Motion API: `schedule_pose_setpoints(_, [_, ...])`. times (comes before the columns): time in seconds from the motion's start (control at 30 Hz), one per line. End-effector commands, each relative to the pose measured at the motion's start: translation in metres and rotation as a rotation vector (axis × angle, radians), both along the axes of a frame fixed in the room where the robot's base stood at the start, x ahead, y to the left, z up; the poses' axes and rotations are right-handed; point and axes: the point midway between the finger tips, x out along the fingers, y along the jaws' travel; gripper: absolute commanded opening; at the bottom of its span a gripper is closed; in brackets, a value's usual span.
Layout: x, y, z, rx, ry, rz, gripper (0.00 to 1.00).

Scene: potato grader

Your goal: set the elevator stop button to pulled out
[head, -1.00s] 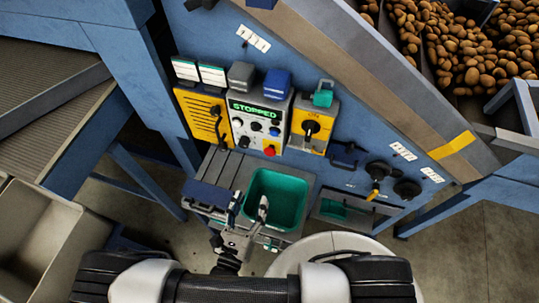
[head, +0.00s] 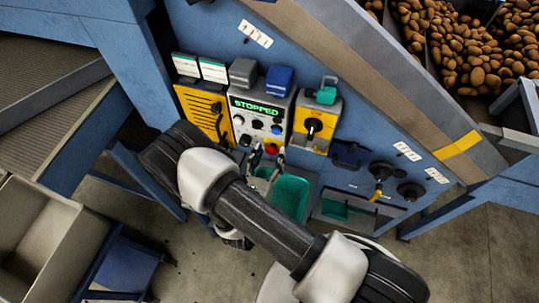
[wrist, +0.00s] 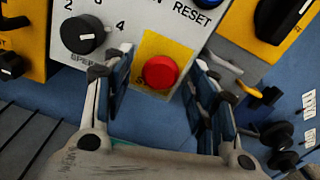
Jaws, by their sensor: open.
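The red stop button (wrist: 160,72) sits on a yellow square on the grey control panel. In the head view the red button (head: 272,149) shows at the panel's lower edge. I cannot tell whether it is pressed in or pulled out. My gripper (wrist: 152,80) is open in the wrist view, with one finger on either side of the button as seen from the wrist. The gap to the button is hard to judge. In the head view my gripper (head: 268,160) is at the panel's lower edge, just below the button.
The panel display (head: 257,108) reads STOPPED. A black selector knob (wrist: 83,34) is close left of the button. A yellow box with a black rotary switch (head: 313,126) stands to the right. A green bin (head: 290,196) lies below, partly behind my arm.

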Motion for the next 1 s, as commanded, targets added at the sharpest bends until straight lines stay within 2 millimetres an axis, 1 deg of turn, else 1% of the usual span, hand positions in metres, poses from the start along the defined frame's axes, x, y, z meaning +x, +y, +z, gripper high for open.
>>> schedule_pose_setpoints(0.1, [0.0032, -0.0015, 0.0002, 0.000, -0.001, -0.001, 0.53])
schedule_pose_setpoints(0.33, [0.0031, -0.0013, 0.0003, 0.000, -0.001, 0.000, 0.52])
schedule_pose_setpoints(1.0, [0.0028, -0.0013, 0.0002, -0.001, -0.001, 0.000, 0.07])
